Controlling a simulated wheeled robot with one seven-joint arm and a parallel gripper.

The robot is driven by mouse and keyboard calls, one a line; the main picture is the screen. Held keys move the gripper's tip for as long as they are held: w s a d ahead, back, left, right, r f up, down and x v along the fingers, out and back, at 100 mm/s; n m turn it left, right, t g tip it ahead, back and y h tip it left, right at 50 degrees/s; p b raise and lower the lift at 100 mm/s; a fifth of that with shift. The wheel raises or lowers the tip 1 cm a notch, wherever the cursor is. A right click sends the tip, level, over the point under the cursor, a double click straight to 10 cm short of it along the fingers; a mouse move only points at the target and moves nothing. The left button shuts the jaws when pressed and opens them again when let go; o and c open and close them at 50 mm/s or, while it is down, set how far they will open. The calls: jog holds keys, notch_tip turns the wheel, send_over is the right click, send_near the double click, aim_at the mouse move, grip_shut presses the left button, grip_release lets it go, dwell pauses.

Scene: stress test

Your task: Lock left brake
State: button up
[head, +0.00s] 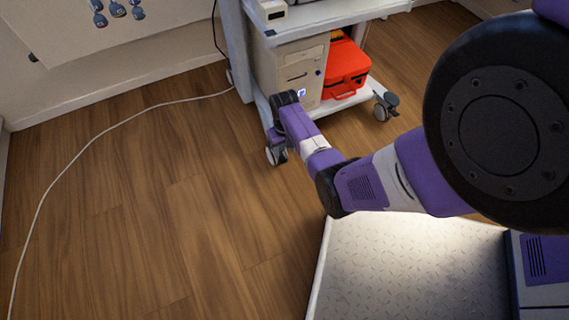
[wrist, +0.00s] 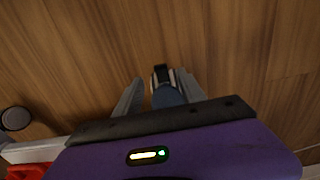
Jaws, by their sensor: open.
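The cart's front left caster (head: 277,154) stands on the wood floor under the cart's front left corner, partly hidden by my arm in the head view. In the wrist view the caster (wrist: 166,96) shows as a blue-grey rounded part with a dark tab (wrist: 160,73), possibly the brake lever, at its far end. My gripper (wrist: 162,88) is open, with one grey finger on each side of the caster. I cannot tell whether the fingers touch it. The lower part of the caster is hidden behind my gripper body, and the brake's position is unclear.
The white cart (head: 320,20) holds a beige computer (head: 290,72) and a red case (head: 345,70) on its low shelf. Another caster (head: 384,106) stands at its right corner. A white cable (head: 110,128) lies across the floor at left. The floor (head: 150,210) in front is clear.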

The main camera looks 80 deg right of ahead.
aim_at(285, 162)
notch_tip(285, 162, down, 8)
jog(key=b, duration=0.4)
jog(key=shift+r+b, duration=0.25)
jog(key=shift+b, duration=0.05)
grip_shut()
